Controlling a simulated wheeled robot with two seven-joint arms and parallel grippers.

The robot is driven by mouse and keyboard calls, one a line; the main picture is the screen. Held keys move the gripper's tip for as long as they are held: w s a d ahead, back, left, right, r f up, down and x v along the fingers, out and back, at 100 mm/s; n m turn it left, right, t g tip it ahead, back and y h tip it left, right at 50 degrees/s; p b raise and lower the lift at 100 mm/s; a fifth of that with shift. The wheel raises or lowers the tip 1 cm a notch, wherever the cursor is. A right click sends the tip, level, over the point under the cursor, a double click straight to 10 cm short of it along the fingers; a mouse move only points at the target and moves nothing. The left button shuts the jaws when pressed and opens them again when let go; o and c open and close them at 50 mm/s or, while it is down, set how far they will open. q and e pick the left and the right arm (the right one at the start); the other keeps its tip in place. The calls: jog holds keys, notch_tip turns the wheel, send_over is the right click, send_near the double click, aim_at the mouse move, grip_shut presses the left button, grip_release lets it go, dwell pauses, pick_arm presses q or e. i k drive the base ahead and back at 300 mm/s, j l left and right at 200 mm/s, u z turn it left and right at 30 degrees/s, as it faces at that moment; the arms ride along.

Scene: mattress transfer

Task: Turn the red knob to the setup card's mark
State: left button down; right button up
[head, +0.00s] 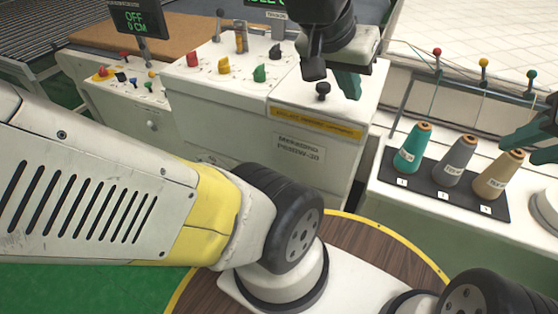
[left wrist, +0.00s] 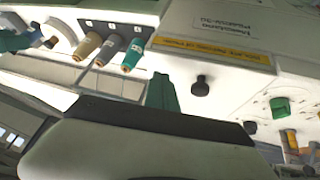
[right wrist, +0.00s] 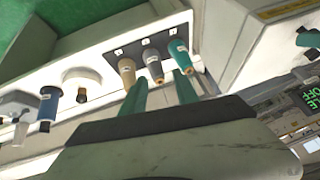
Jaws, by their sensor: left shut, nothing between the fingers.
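A red knob (head: 191,58) stands at the left of the knob row on the white machine's top. Yellow (head: 223,66) and green (head: 260,73) knobs stand to its right. My left gripper (head: 350,90) is shut and empty, well right of the red knob, beside a black knob (head: 323,90); touching or apart cannot be told. The left wrist view shows its fingers together (left wrist: 162,90) and that black knob (left wrist: 200,86). My right gripper (head: 508,141) is at the right edge; the right wrist view shows its fingers apart (right wrist: 160,92). I cannot identify the setup card.
Cones of teal (head: 413,147), grey (head: 455,160) and tan (head: 498,176) thread stand on a dark mat at the right. A smaller control box (head: 120,85) with another red knob (head: 102,72) is at the left. A screen (head: 138,17) reads OFF. My left arm crosses the foreground.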

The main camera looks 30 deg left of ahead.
aim_at(191, 58)
jog(key=u, duration=1.2)
jog(key=k+j+u, duration=0.1)
jog(key=k+u, duration=0.15)
jog(key=k+j+u, duration=0.25)
